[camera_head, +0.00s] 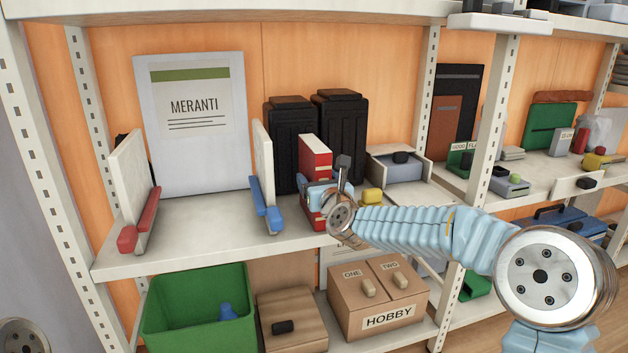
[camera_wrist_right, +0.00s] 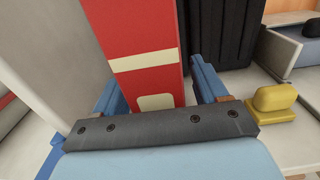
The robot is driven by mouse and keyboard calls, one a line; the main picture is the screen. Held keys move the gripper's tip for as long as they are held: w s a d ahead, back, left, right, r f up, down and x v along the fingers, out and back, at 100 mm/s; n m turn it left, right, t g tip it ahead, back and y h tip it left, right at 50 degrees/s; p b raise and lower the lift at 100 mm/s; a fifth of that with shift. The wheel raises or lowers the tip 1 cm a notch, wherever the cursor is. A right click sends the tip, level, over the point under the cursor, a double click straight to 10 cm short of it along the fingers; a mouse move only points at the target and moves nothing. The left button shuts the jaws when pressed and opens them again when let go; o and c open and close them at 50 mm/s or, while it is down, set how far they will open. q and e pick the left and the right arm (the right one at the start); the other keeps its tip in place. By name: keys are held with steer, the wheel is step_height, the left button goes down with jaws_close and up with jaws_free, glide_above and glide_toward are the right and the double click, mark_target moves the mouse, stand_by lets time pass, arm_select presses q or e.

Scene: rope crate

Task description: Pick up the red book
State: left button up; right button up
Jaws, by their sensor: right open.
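The red book (camera_head: 315,150) stands upright on the middle shelf, with a pale band across its spine. In the right wrist view the red book (camera_wrist_right: 140,45) shows between the two blue fingers. My right gripper (camera_head: 318,192) is open in front of the book's lower part, with one finger on each side of the spine. The right wrist view shows a gap between the right finger and the book; the left finger looks close to it. The gripper (camera_wrist_right: 158,90) and arm hide part of the book's lower end. My left gripper is not in view.
A white divider with a blue foot (camera_head: 263,170) stands left of the book. Black containers (camera_head: 342,130) stand behind it. A yellow object (camera_head: 372,195) and a grey open box (camera_head: 400,170) are on the right. The shelf front left of the blue foot is clear.

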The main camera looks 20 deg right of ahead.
steer(key=c, duration=1.3)
steer(key=shift+o, duration=0.2)
steer(key=shift+r, duration=0.15)
